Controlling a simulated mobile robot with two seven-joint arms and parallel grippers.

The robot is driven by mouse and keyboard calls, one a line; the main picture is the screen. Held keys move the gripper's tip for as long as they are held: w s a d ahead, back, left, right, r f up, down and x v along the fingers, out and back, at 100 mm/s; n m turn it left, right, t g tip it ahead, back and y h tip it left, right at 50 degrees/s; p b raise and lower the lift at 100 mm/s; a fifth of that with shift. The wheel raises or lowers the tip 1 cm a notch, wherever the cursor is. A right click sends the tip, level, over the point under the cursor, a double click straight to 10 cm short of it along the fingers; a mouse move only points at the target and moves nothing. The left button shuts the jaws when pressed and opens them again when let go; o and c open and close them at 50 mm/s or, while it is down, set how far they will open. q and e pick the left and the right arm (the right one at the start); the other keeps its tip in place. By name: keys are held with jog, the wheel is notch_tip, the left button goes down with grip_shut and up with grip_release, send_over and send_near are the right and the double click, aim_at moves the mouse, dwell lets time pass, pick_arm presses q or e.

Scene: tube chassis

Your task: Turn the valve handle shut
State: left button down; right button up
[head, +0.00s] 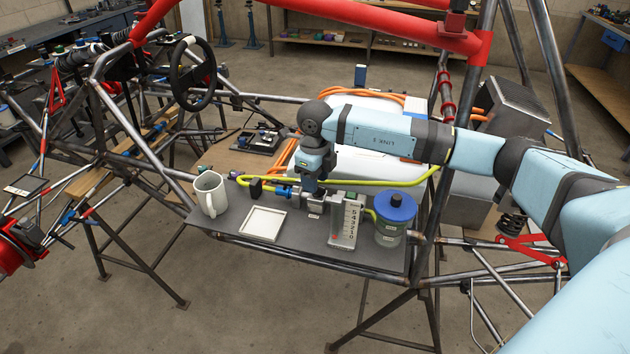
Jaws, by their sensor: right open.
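My right arm reaches in from the right, and my right gripper (312,184) points down over the valve (316,205) on the dark shelf (340,256). The gripper is open, with its fingers at the top of the valve. The valve handle is hidden by the fingers or too small to make out, so I cannot tell its angle or whether the fingers touch it. A yellow hose (385,184) runs beside the valve, and a blue fitting (284,190) sits just left of it. My left gripper is not in view.
On the shelf, a white mug (210,195) and a square white tray (263,223) stand left of the valve. A numbered gauge block (347,222) and a blue-lidded jar (394,218) stand close on its right. Red and grey chassis tubes (400,25) surround the area.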

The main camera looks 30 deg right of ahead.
jog(key=shift+f, duration=0.65)
grip_shut()
